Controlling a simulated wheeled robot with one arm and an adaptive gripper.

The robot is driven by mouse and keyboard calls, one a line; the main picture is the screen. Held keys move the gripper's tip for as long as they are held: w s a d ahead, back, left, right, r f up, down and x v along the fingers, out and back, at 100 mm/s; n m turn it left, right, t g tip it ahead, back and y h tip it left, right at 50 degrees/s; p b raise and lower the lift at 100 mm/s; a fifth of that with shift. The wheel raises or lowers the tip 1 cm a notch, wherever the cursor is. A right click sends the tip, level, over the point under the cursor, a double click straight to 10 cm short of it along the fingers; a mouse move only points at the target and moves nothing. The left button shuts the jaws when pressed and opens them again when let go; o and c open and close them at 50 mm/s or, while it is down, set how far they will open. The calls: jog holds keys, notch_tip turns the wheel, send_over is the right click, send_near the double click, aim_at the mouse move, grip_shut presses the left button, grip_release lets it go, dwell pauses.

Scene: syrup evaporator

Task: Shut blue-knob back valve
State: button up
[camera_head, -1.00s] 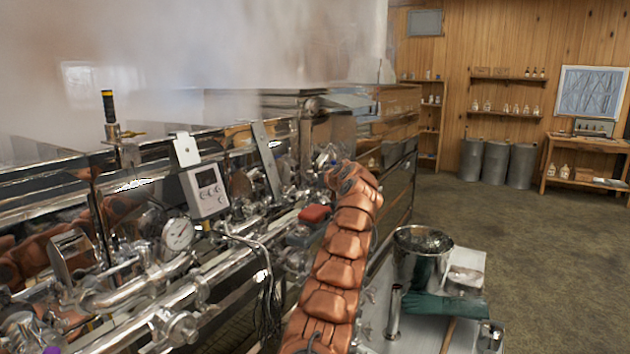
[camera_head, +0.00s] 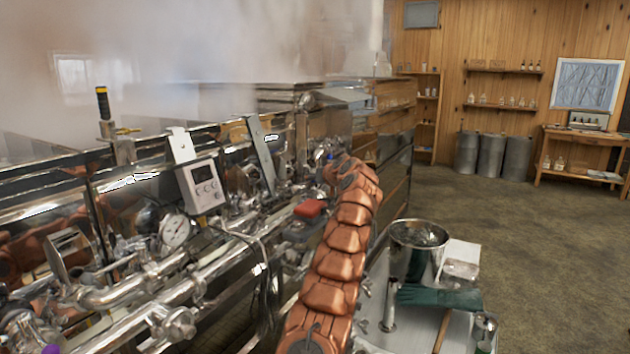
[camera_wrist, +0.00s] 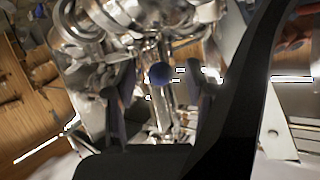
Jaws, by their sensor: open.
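The valve's blue knob (camera_wrist: 160,73) shows in the wrist view as a round blue end on a shiny metal stem. It is small in the head view (camera_head: 330,156), at the far end of the pipework beside the end of my arm. My gripper (camera_wrist: 160,100) is open, with dark fingers to the left and right of the knob in the wrist view. The knob appears in the gap between them; I cannot tell whether either finger touches it. In the head view my copper-coloured arm hides most of the gripper.
A red handle (camera_head: 310,208), a grey digital controller (camera_head: 203,186) and a dial gauge (camera_head: 175,231) sit along the pipes. Steam covers the evaporator. A cart with a metal pail (camera_head: 418,250) and green gloves (camera_head: 440,297) stands to the right. Open floor lies beyond.

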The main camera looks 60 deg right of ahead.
jog(key=shift+a+r, duration=0.1)
jog(key=shift+s+a+r, duration=0.15)
jog(key=shift+s+a, duration=0.05)
jog(key=shift+s, duration=0.1)
jog(key=shift+v, duration=3.55)
